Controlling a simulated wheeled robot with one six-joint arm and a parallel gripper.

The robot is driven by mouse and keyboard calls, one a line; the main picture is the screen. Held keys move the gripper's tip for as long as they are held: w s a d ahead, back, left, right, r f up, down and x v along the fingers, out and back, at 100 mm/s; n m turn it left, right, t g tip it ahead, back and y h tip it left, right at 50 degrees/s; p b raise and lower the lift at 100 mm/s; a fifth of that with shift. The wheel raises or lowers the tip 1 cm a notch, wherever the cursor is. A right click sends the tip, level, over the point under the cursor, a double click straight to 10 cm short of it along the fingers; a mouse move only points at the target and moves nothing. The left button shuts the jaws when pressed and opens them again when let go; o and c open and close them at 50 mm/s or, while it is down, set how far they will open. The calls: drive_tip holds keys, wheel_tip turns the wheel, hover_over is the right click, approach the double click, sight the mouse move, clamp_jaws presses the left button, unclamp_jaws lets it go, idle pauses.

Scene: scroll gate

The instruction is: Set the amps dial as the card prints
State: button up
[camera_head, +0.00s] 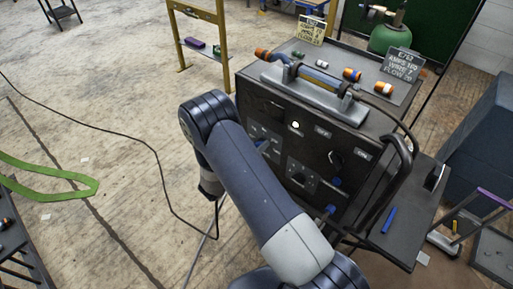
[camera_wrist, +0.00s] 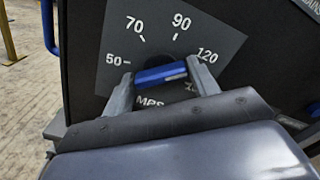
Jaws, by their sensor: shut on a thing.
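The amps dial's blue bar knob (camera_wrist: 160,73) sits between the two fingers of my gripper (camera_wrist: 160,78) in the wrist view, and the gripper is shut on it. The bar lies nearly level, its right end slightly higher. The grey scale plate (camera_wrist: 215,40) shows 50, 70, 90 and 120; a further number at lower right is partly hidden, as is the label ending "MPS". In the head view my arm covers most of the gripper. A dark card (camera_head: 402,64) on the machine appears to read amps 160, wire 7, flow 20; the small print is uncertain.
The black machine (camera_head: 262,103) has other dials and blue knobs on its front. A welding torch (camera_head: 318,78) rests in a cradle on top, near several small orange-tipped parts. A yellowish card (camera_head: 311,29) stands behind. A cable crosses the floor at left.

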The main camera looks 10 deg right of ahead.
idle(0.5)
drive_tip(key=o, duration=1)
drive_tip(key=b+v, duration=0.1)
drive_tip(key=v, duration=0.9)
drive_tip(key=shift+s+a, duration=0.2)
drive_tip(key=shift+a, duration=0.15)
drive_tip(key=p+x, duration=0.1)
drive_tip(key=x, duration=1)
